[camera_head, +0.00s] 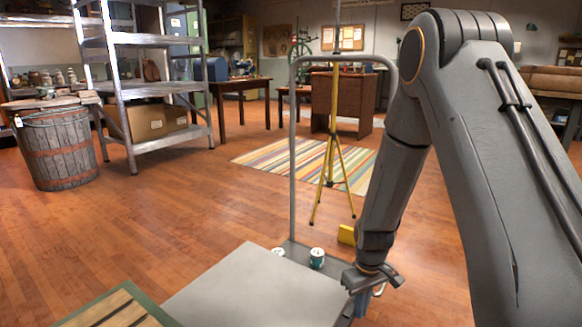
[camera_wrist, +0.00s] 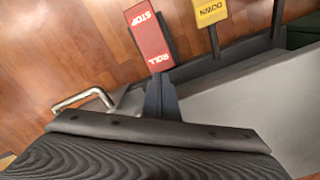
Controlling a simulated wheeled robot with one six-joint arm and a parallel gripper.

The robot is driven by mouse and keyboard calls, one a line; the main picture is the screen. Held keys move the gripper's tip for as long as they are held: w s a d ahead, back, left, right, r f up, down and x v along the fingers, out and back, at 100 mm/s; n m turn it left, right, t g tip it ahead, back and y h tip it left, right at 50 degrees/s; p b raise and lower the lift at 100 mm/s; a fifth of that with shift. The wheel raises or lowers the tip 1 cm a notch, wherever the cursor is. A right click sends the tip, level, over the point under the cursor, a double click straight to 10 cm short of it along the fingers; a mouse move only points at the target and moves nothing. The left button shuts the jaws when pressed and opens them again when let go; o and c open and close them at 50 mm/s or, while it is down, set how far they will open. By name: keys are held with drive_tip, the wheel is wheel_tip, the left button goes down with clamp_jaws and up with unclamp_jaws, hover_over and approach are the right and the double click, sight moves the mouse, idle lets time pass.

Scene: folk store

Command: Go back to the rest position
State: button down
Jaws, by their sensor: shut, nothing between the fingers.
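My gripper (camera_head: 372,279) is at the lower end of my arm, right of centre in the head view. It points down beside the right edge of a grey platform cart (camera_head: 255,293). It is shut and holds nothing. In the wrist view a dark ribbed part (camera_wrist: 130,152), which looks like my gripper, fills the bottom. Beyond it are a red pedal marked ROLL STOP (camera_wrist: 148,38) and a yellow pedal marked DOWN (camera_wrist: 210,12). I cannot tell whether my gripper touches the cart.
The cart's tall grey handle (camera_head: 292,160) rises near my arm. A yellow tripod (camera_head: 329,150) stands behind. A wooden barrel (camera_head: 55,150) and metal shelf (camera_head: 150,88) are at left. The wooden floor at centre left is clear.

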drive_tip(key=s+r+m+t, duration=0.1)
drive_tip(key=s+r+m, duration=0.1)
drive_tip(key=s+r, duration=0.65)
drive_tip(key=s+r+m+t, duration=0.1)
drive_tip(key=s+r+m, duration=0.3)
drive_tip(key=r, duration=0.7)
drive_tip(key=s+a+r+n+g+y+p, duration=0.1)
drive_tip(key=s+a+r+n+p, duration=0.1)
drive_tip(key=s+a+r+n, duration=0.55)
drive_tip(key=s+a+r+g+y+p, duration=0.1)
drive_tip(key=s+a+r, duration=0.3)
drive_tip(key=s+a, duration=0.75)
drive_tip(key=d+r+m+p, duration=0.2)
drive_tip(key=d+r+p, duration=0.4)
drive_tip(key=r+p, duration=0.3)
drive_tip(key=d+r+m+h+p, duration=0.1)
drive_tip(key=d+r+p, duration=0.5)
drive_tip(key=p, duration=0.9)
drive_tip(key=w+d+r+m+h+p, duration=0.1)
drive_tip(key=d+r+m+p, duration=0.2)
drive_tip(key=d+r+p, duration=0.4)
wheel_tip(320, 180, up, 6)
drive_tip(key=p, duration=0.6)
drive_tip(key=shift+m, duration=0.25)
